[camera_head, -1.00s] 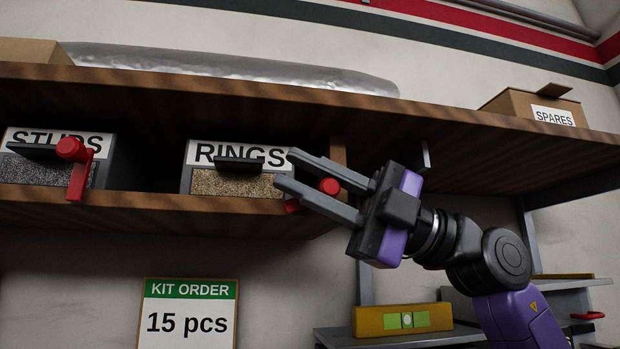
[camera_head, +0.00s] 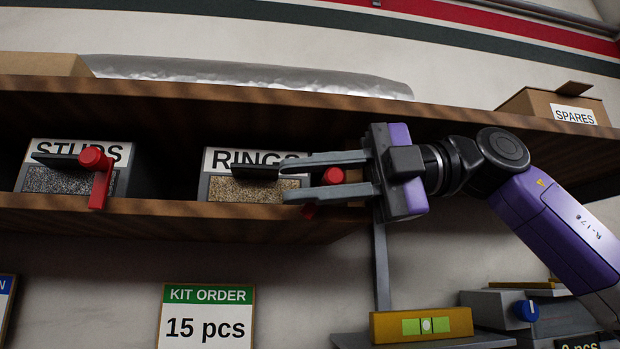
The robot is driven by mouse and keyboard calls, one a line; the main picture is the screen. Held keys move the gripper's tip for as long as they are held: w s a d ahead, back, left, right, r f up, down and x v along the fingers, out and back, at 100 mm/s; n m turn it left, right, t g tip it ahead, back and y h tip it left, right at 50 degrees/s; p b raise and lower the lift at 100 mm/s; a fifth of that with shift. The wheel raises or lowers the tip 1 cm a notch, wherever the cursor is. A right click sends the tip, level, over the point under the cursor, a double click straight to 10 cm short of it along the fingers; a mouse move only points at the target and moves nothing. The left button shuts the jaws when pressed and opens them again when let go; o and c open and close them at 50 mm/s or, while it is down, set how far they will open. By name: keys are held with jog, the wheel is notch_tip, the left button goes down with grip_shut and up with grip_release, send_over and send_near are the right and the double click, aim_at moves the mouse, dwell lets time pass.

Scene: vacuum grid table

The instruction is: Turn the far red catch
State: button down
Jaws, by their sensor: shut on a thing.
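A red catch (camera_head: 333,176) sits at the right end of the shelf bay, just right of the bin labelled RINGS (camera_head: 235,188). Its knob is up and to the right of its foot (camera_head: 309,212), so it leans right. My gripper (camera_head: 283,182) reaches in from the right with its fingers nearly level and is shut on this catch's knob, which shows between the fingers. The lower finger hides part of the catch. Another red catch (camera_head: 99,186) stands nearly upright in front of the bin labelled STUDS (camera_head: 65,180), with its knob at the top.
The wooden shelf board (camera_head: 150,214) runs under the bins, with another board close above. A post (camera_head: 381,270) stands below my gripper. A yellow level (camera_head: 421,325) and grey boxes are at lower right. A SPARES carton (camera_head: 555,102) is on top.

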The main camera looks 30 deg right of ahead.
aim_at(344, 177)
dwell(0.3)
jog(key=c, duration=1.3)
grip_release()
jog(key=shift+o, duration=0.2)
jog(key=shift+b+v, duration=1)
jog(key=shift+v, duration=2.9)
